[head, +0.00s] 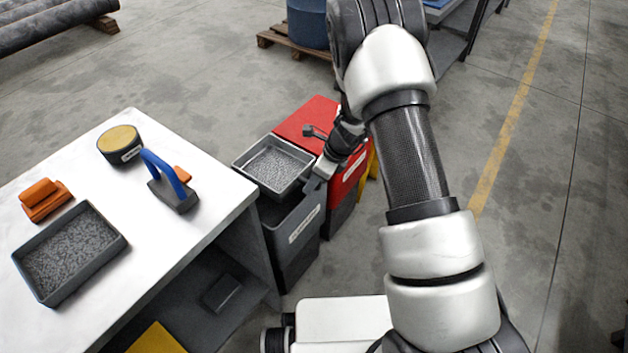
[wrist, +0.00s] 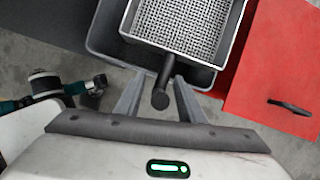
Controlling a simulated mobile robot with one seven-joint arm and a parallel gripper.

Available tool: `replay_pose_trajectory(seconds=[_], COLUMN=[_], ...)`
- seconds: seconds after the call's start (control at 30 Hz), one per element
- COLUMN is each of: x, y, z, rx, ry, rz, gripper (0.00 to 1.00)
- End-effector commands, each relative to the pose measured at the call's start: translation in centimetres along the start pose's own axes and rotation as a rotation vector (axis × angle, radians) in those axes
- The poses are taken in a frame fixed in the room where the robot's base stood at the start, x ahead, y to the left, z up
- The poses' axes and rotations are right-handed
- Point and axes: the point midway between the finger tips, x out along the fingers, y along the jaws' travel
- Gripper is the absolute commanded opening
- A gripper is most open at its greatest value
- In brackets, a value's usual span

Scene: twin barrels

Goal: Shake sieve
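The sieve (head: 273,168) is a square grey tray with a speckled, mesh-like floor. It rests over the open top of a dark grey bin (head: 295,253), and its mesh (wrist: 187,25) shows large in the wrist view. Its dark round handle (wrist: 165,85) points toward my gripper. My gripper (wrist: 161,80) is open, with one finger on each side of the handle. A gap shows between the left finger and the handle; contact on the right is unclear. In the head view my gripper (head: 316,178) is at the sieve's right side, its fingers small.
A red-lidded bin (head: 308,122) stands directly behind the sieve's bin. To the left, a white table (head: 172,243) holds a grey tray of granules (head: 113,238), a blue-handled tool (head: 165,172), an orange block (head: 43,197) and a round tin (head: 120,150). Floor right of my arm is clear.

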Motion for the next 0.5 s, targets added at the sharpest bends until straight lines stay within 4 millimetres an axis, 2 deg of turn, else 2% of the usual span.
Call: replay_pose_trajectory(seconds=[0.07,0.3,0.5], x=[-0.02,-0.02,0.06], y=[0.0,0.02,0.45], z=[0.0,-0.02,0.04], rx=[0.0,0.0,-0.001], ry=[0.0,0.0,0.0], rz=[0.0,0.001,0.003], gripper=[0.36,0.0,0.0])
